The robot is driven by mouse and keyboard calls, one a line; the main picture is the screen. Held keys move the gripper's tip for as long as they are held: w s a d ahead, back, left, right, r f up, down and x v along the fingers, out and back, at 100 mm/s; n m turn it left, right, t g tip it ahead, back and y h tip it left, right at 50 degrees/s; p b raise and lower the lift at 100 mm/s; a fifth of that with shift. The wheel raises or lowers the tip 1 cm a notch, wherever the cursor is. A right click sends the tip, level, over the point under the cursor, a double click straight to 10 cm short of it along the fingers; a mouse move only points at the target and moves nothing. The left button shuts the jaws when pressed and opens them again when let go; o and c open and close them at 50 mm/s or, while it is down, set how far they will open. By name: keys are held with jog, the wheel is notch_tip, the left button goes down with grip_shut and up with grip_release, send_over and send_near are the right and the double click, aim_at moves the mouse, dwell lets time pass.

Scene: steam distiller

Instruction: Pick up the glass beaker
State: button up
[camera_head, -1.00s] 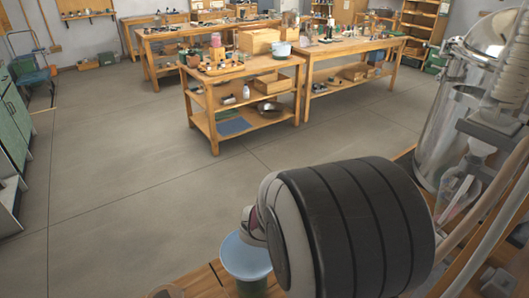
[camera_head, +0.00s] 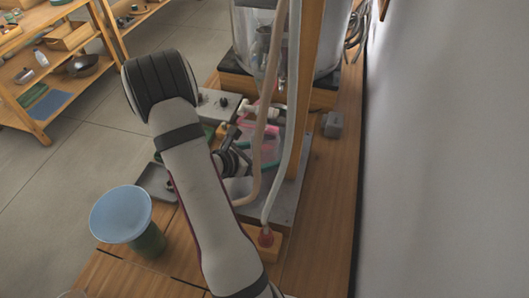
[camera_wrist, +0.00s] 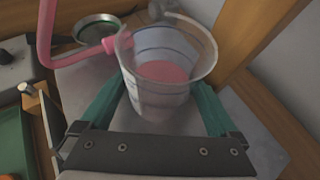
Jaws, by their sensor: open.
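The glass beaker (camera_wrist: 160,98) is clear, with marked sides and pink liquid inside, in the upper middle of the wrist view. My gripper (camera_wrist: 163,86) is open, with one teal finger on each side of the beaker. I cannot tell whether either finger touches it. The beaker appears upright on a grey surface. A pink tube (camera_wrist: 85,54) reaches the beaker's left rim from the left. In the head view, my arm and the hoses partly hide the gripper and the beaker among pink and teal shapes.
A wooden post (camera_head: 306,95) and pale hoses stand close beside the gripper area. A large clear vessel stands behind. A blue funnel (camera_head: 120,213) on a green container is at the left of the bench. The wall bounds the right side.

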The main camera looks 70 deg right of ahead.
jog(key=shift+d, duration=0.1)
jog(key=c, duration=1.3)
jog(key=shift+r, duration=0.1)
